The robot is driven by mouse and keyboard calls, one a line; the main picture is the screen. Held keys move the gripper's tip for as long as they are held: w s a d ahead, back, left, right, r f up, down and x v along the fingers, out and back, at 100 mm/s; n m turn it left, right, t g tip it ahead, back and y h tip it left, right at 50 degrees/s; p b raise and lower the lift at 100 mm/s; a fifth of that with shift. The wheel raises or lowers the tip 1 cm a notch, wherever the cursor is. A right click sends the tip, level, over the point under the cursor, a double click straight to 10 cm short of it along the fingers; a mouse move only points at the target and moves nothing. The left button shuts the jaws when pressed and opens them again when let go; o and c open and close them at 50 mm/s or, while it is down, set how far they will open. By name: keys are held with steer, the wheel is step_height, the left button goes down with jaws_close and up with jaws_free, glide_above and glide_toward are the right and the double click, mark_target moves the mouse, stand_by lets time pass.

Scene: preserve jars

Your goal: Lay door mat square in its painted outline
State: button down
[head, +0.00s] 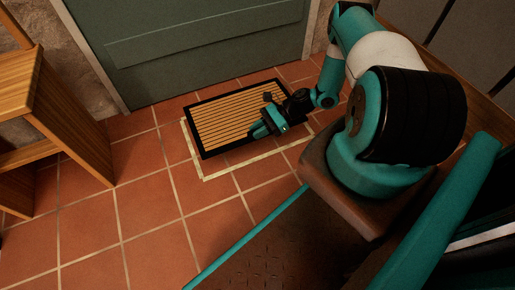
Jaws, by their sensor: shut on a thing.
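The door mat (225,117), tan slats in a black border, lies on the tiled floor before the green door. The painted outline (235,169) is a pale line on the tiles. It shows along the mat's left and near sides, with a wider strip of bare tile between mat and line on the near side. The mat sits shifted toward the door relative to it. The outline's far side is not visible. My gripper (257,130) is shut on the mat at its near right part; my arm and gripper hide the mat's right end.
The green door (200,40) stands just behind the mat. A wooden shelf unit (75,120) is at the left. Tiled floor (120,225) is clear to the left and in front of the mat. My base takes up the lower right.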

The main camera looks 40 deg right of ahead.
step_height(320, 180, down, 7)
steer(key=b, duration=0.3)
steer(key=shift+f+b, duration=0.15)
steer(key=shift+b, duration=0.15)
steer(key=shift+f, duration=0.15)
steer(key=c, duration=1.1)
jaws_free()
